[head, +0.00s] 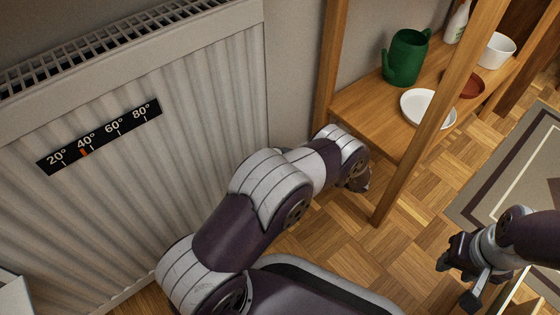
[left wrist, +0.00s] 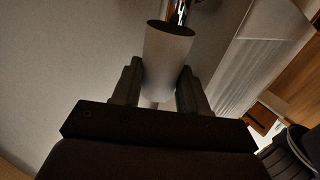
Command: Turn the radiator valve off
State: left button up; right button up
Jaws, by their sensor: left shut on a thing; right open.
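The white radiator (head: 205,140) fills the left of the head view. The valve's pale cylindrical head (left wrist: 167,58) shows in the left wrist view, with a shiny metal part (left wrist: 178,13) beyond it. My left gripper (left wrist: 158,72) has a dark finger on either side of the head and is shut on it. In the head view my left arm reaches low beside the radiator's right end and hides the valve and most of that gripper. My right gripper (head: 457,281) is open and empty above the floor at the right. No off mark on the valve is visible.
A black temperature strip (head: 100,137) on the radiator has an orange mark near 40°. A wooden shelf (head: 370,118) stands right of the radiator, holding a green jug (head: 406,60), a white plate (head: 422,105) and a white bowl (head: 497,50). A patterned rug (head: 520,150) lies right.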

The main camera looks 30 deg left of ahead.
dwell(0.3)
pick_arm(q)
jog(key=o, duration=0.8)
